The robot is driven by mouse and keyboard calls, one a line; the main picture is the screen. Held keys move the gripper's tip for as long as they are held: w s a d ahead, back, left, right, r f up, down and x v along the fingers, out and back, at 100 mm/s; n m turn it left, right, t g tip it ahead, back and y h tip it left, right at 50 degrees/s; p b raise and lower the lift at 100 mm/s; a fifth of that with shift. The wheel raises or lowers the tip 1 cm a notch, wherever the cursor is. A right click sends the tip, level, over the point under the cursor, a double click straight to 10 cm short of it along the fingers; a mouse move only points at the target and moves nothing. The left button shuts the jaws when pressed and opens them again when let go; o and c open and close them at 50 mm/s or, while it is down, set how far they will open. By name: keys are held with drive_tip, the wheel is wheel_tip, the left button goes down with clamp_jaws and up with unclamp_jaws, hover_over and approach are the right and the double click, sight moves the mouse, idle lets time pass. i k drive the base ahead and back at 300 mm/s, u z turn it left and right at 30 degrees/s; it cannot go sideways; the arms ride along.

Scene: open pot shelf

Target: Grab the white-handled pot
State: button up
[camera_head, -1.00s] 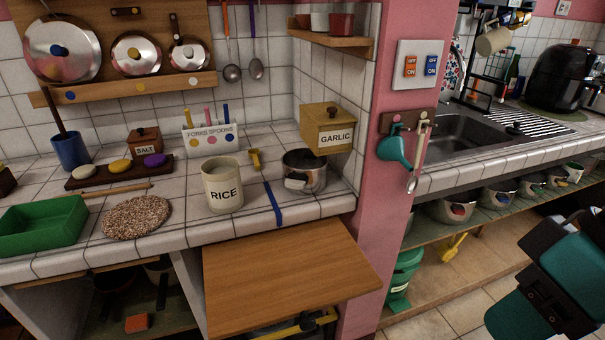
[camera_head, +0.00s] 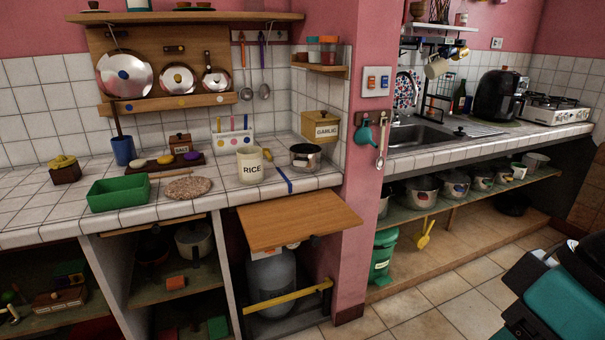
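Several metal pots stand in a row on the open shelf (camera_head: 400,213) under the sink counter. A large pot (camera_head: 422,200) near the left has a coloured handle patch, and another pot (camera_head: 455,190) is beside it. Smaller pots (camera_head: 482,184) continue to the right, one with white and green on it (camera_head: 518,170). The handle colours are too small to tell surely, so I cannot say which is white-handled. Another metal pot (camera_head: 304,163) stands on the left counter by the garlic box. My teal and black arm shows at the lower right; my gripper's fingertips are not in view.
A pink pillar (camera_head: 355,200) separates the left counter from the sink. A wooden flap (camera_head: 300,218) juts out before it. A green bin (camera_head: 383,255) and yellow scoop (camera_head: 425,240) stand below the pot shelf. Floor tiles (camera_head: 440,290) in front are clear.

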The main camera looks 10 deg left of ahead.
sight(305, 158)
drive_tip(key=u, duration=0.7)
drive_tip(key=i, duration=0.45)
drive_tip(key=u, duration=0.9)
drive_tip(key=i, duration=1.4)
drive_tip(key=z, duration=0.8)
drive_tip(key=i, duration=0.65)
drive_tip(key=z, duration=0.5)
